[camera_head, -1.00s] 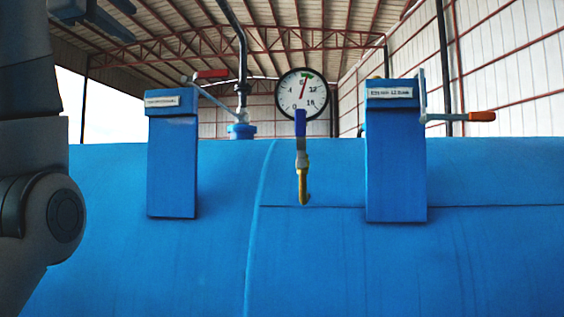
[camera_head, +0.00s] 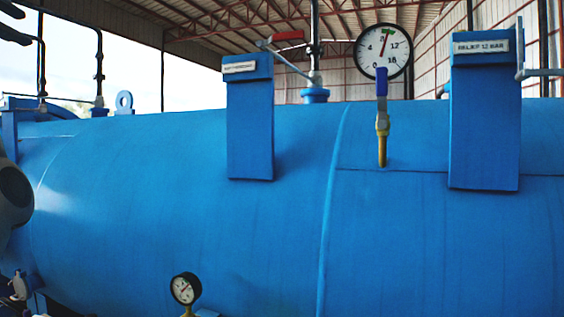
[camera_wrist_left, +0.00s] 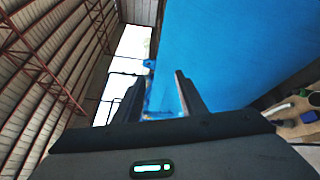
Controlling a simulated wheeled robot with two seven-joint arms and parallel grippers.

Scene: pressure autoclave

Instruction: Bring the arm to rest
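My left gripper (camera_head: 27,28) shows only partly, as dark fingers at the upper left corner of the head view. In the left wrist view its two dark fingers (camera_wrist_left: 161,76) stand apart with nothing between them. Behind them are the blue vessel and the bright opening of the shed. A rounded grey part of my left arm (camera_head: 14,195) shows at the left edge of the head view. My right gripper is in neither view.
The blue autoclave (camera_head: 200,235) fills the head view. On it are a pressure gauge (camera_head: 384,51), a red-handled lever (camera_head: 288,36), a blue-handled valve (camera_head: 382,85), two blue labelled boxes (camera_head: 250,125) and a small lower gauge (camera_head: 185,289). Pipes stand at the left.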

